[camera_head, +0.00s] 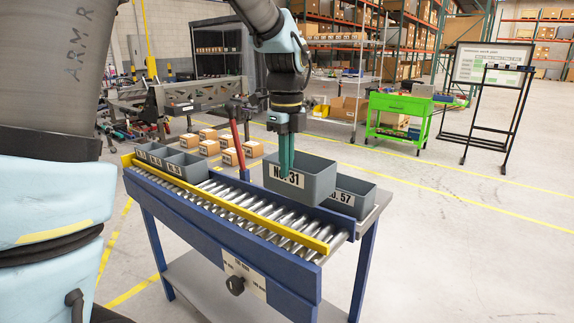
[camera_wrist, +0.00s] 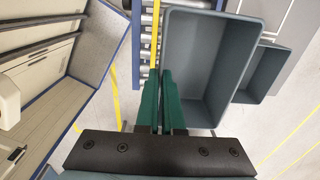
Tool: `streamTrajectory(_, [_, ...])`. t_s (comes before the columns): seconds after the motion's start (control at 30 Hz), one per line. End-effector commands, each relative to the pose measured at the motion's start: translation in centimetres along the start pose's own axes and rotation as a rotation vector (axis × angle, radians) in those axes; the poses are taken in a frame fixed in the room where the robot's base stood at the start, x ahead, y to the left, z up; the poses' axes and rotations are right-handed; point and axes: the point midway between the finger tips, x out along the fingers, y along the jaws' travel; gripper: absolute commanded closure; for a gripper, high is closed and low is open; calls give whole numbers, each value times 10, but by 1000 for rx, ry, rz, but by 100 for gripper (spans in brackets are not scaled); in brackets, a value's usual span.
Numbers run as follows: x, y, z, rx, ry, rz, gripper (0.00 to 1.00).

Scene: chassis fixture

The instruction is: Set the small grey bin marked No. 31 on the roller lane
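The grey bin marked No. 31 (camera_head: 315,185) hangs upright and empty above the far edge of the roller lane (camera_head: 262,212). My gripper (camera_head: 286,168) comes down at its labelled near wall, with its green fingers closed around that wall. In the wrist view the gripper (camera_wrist: 161,100) is at the left wall of the bin (camera_wrist: 205,75), and the lane's rollers (camera_wrist: 182,14) show beyond. The bin's underside and its exact height over the lane are hidden.
A grey bin marked No. 57 (camera_head: 352,197) stands behind and right of the held bin. Smaller grey bins (camera_head: 186,166) stand at the lane's left end. A yellow rail (camera_head: 232,207) runs along the lane. The rollers in the middle and right are clear.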

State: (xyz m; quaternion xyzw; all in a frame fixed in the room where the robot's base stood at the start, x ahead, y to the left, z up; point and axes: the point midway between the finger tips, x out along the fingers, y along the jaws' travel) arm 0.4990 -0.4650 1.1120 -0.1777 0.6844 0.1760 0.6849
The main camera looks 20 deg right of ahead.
Motion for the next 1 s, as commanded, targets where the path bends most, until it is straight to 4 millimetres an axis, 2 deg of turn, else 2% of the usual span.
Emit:
streamTrajectory(0.8, [61,0,0,-1,0,2,100])
streamTrajectory(1.0, [68,0,0,-1,0,0,100])
